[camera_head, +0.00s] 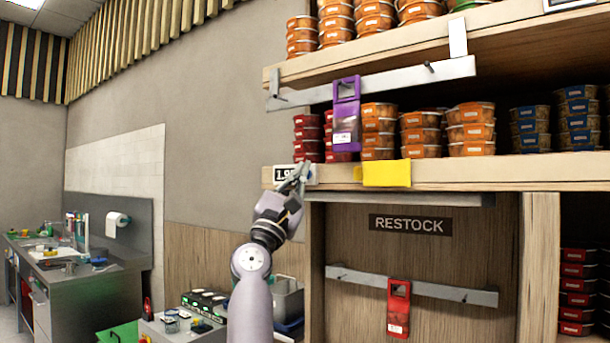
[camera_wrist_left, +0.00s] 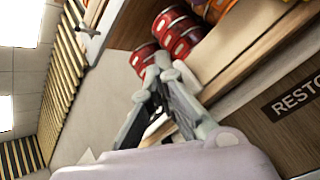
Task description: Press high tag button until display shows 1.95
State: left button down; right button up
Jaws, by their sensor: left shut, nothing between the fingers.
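The high tag (camera_head: 284,174) is a small white price display on the front edge of the shelf at its left end. Its visible dark digits begin "1.9"; the rest is hidden behind my left gripper. My left gripper (camera_head: 302,169) is shut and empty, with its fingertips at the right part of the tag. I cannot tell whether they touch the button, which is hidden. In the left wrist view the closed fingertips (camera_wrist_left: 163,64) point at the shelf edge, below red containers (camera_wrist_left: 178,32). My right gripper is not in view.
A purple holder (camera_head: 346,120) hangs from a metal rail (camera_head: 400,80) above. Stacked tubs (camera_head: 470,128) fill the shelf. A "RESTOCK" sign (camera_head: 410,224) is below. A counter (camera_head: 75,270) stands at left.

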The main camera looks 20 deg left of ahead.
pick_arm(q)
jog(key=shift+s+a+p, duration=0.2)
jog(key=shift+s+p, duration=0.15)
jog(key=shift+s, duration=0.4)
jog(key=shift+s+a+p, duration=0.25)
jog(key=shift+s+p, duration=0.05)
jog(key=shift+s, duration=0.5)
jog(key=shift+s+a+p, duration=0.2)
jog(key=shift+s+p, duration=0.05)
jog(key=shift+s, duration=0.5)
jog(key=shift+s+a+p, duration=0.25)
jog(key=shift+s+p, duration=0.05)
jog(key=shift+s, duration=0.5)
jog(key=shift+s, duration=0.15)
jog(key=s, duration=0.1)
jog(key=s+a+p, duration=0.1)
jog(key=s, duration=0.3)
jog(key=shift+s+a+p, duration=0.25)
jog(key=shift+a+p, duration=0.1)
